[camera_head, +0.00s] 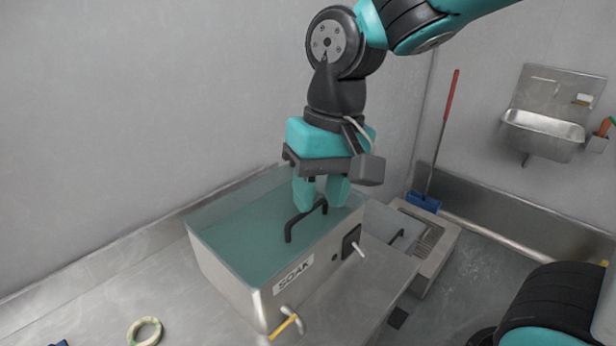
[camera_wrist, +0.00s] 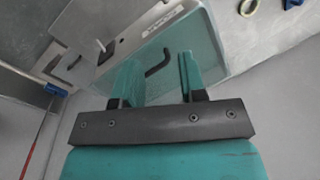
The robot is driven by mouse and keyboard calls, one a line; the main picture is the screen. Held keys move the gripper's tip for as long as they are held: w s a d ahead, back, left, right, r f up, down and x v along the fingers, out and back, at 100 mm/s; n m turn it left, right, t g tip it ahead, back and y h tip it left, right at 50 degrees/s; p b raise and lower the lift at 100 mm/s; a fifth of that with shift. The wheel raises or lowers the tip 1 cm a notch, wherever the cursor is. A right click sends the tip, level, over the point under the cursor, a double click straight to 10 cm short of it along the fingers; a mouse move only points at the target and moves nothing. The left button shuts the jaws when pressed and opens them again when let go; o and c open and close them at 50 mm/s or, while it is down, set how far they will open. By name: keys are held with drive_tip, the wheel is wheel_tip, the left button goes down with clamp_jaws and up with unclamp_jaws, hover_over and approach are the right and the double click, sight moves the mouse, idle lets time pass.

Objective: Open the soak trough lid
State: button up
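The soak trough (camera_head: 225,262) is a metal box labelled SOAK. Its lid (camera_head: 245,236) is a flat, see-through teal panel lying closed across the top; it also shows in the wrist view (camera_wrist: 212,45). A black bar handle (camera_head: 289,230) stands on the lid. My gripper (camera_head: 320,200) points down at the handle's far end, its two teal fingers apart. In the wrist view, the handle (camera_wrist: 158,69) shows between the open fingers (camera_wrist: 158,82). I cannot tell whether the fingertips reach down around the bar or stay just above it. Nothing is visibly held.
A yellow-handled tap (camera_head: 287,322) sticks out at the trough's front, and a dark plate with a lever (camera_head: 352,243) is on its right side. A pale ring (camera_head: 145,331) lies on the counter. A grey wall stands close behind.

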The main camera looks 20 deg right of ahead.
drive_tip(key=w+d+r+m+g+h+p, duration=0.1)
drive_tip(key=w+r+m+p, duration=0.25)
drive_tip(key=w+m, duration=0.25)
drive_tip(key=w+d+r+m+h+p, duration=0.2)
drive_tip(key=w+r+m+p, duration=0.1)
drive_tip(key=w+r+m, duration=0.3)
drive_tip(key=m+p, duration=0.1)
drive_tip(key=p, duration=0.3)
approach(316, 203)
drive_tip(key=shift+g, duration=0.3)
drive_tip(key=f, duration=0.5)
drive_tip(key=s+f, duration=0.1)
drive_tip(key=f, duration=0.2)
drive_tip(key=shift+d+f, duration=0.2)
drive_tip(key=shift+d, duration=0.2)
drive_tip(key=shift+w, duration=0.1)
clamp_jaws()
